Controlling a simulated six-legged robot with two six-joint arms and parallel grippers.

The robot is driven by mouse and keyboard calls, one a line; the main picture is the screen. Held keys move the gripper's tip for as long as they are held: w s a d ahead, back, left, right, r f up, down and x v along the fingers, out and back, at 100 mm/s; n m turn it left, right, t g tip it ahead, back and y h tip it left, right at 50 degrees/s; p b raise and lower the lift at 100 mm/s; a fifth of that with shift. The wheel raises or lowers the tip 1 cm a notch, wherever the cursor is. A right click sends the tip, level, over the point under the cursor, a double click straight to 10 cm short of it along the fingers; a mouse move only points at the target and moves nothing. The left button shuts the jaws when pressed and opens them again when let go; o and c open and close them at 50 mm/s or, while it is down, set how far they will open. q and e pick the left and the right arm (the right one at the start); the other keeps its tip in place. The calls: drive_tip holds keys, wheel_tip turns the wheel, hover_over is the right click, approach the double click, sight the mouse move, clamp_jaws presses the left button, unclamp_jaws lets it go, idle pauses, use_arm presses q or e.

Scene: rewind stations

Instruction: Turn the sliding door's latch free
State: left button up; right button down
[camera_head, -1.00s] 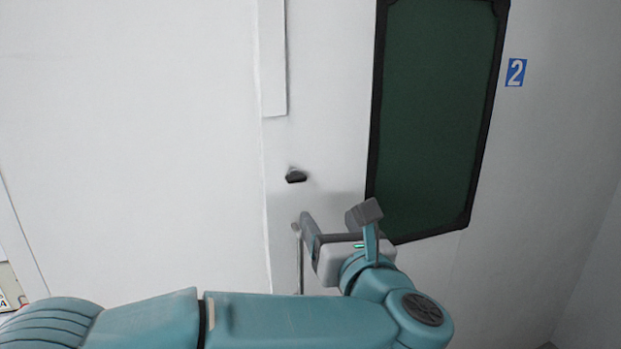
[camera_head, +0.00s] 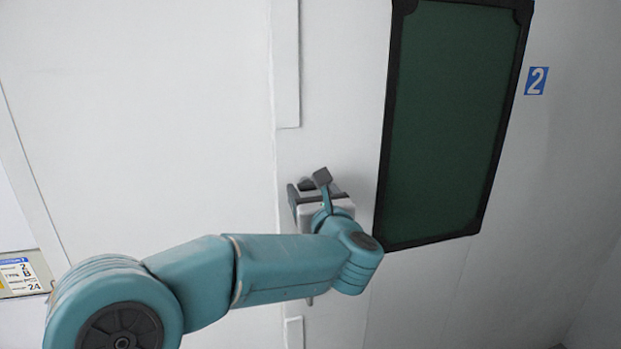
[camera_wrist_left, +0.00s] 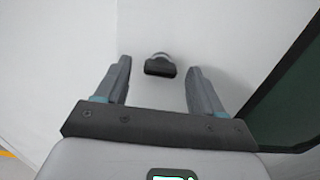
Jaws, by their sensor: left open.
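The latch is a small dark knob on a pale round base on the white sliding door (camera_head: 335,100). In the left wrist view the latch (camera_wrist_left: 160,68) shows between the two fingertips, with a gap on each side. My left gripper (camera_head: 307,184) is open in front of the door at the latch's height, its fingers on either side of it. In the head view the gripper largely hides the latch. I cannot tell how deep the latch sits between the fingers. My right gripper is not in view.
A dark green window (camera_head: 448,120) with a black frame is to the right of the gripper. A blue sign with a 2 (camera_head: 536,81) is on the wall beyond it. A label plate (camera_head: 22,275) is at the far left. My forearm covers most of the door's handle.

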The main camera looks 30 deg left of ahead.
use_arm(q)
drive_tip(key=shift+w+a, duration=0.45)
drive_tip(key=shift+a, duration=0.15)
drive_tip(key=shift+w+a, duration=0.1)
drive_tip(key=shift+w, duration=0.1)
drive_tip(key=c, duration=1.1)
drive_tip(key=shift+o, duration=0.2)
